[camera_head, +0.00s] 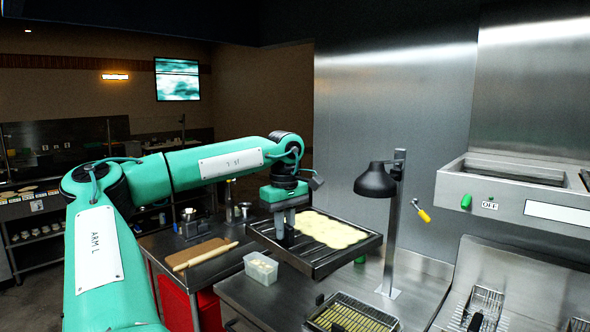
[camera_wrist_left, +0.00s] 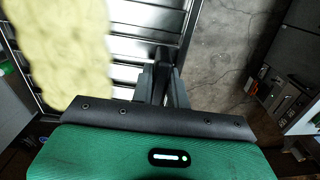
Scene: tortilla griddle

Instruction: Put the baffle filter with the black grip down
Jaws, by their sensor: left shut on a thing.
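The baffle filter (camera_head: 345,260) is a dark, slatted metal tray in the middle of the head view. Pale yellow, bumpy pieces (camera_head: 330,229) lie over its slats. My left gripper (camera_head: 285,235) points down at the filter's left part and is shut on its black grip. In the left wrist view the dark grip (camera_wrist_left: 162,58) stands between my fingers, beside the bright slats (camera_wrist_left: 140,48). I cannot tell whether the filter's underside touches anything. My right gripper is out of view.
A clear container (camera_head: 261,268) stands just left of the filter, near a board with a rolling pin (camera_head: 205,256). A black lamp (camera_head: 376,181) rises to the right. A wire basket (camera_head: 352,315) is at the front. Bare steel counter (camera_head: 255,298) lies below the filter.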

